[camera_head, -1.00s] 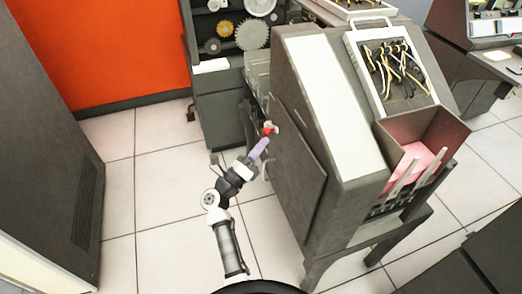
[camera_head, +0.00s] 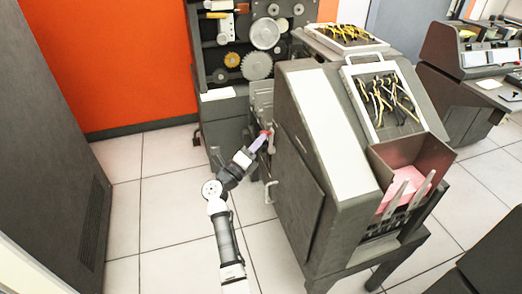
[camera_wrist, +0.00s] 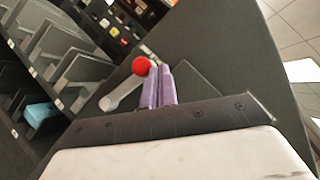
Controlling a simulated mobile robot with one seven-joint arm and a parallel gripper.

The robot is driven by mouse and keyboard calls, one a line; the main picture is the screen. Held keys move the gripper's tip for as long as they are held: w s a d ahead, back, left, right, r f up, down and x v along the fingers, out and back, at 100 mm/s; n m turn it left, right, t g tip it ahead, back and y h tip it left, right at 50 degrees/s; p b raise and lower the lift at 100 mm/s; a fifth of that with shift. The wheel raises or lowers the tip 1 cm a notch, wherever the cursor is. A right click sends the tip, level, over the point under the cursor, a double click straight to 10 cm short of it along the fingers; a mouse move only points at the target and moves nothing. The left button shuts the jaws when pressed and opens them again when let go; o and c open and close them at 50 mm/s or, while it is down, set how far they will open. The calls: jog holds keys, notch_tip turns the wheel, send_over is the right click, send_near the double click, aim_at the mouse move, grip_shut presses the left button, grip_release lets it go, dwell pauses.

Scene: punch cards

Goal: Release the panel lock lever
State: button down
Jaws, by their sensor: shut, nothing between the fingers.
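The lock lever, a pale grey bar (camera_wrist: 122,93) with a red ball knob (camera_wrist: 140,66), is on the side of the dark grey card machine (camera_head: 296,150). In the head view the red knob (camera_head: 268,132) shows small at the machine's upper left edge, partly hidden by my fingers. My gripper (camera_head: 262,137) has purple fingers held together with nothing between them. In the wrist view my fingertips (camera_wrist: 158,70) are right beside the knob, on its right. I cannot tell whether they touch it.
A side panel with a handle (camera_head: 270,191) is below the lever. A cabinet with gears (camera_head: 257,65) stands behind, and grey slots (camera_wrist: 78,75) lie left of the lever. A tall dark cabinet (camera_head: 50,130) is at the left. Floor between them is clear.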

jog(key=shift+w+a+r, duration=0.2)
jog(key=shift+w+r, duration=0.05)
jog(key=shift+w, duration=0.3)
dwell(0.4)
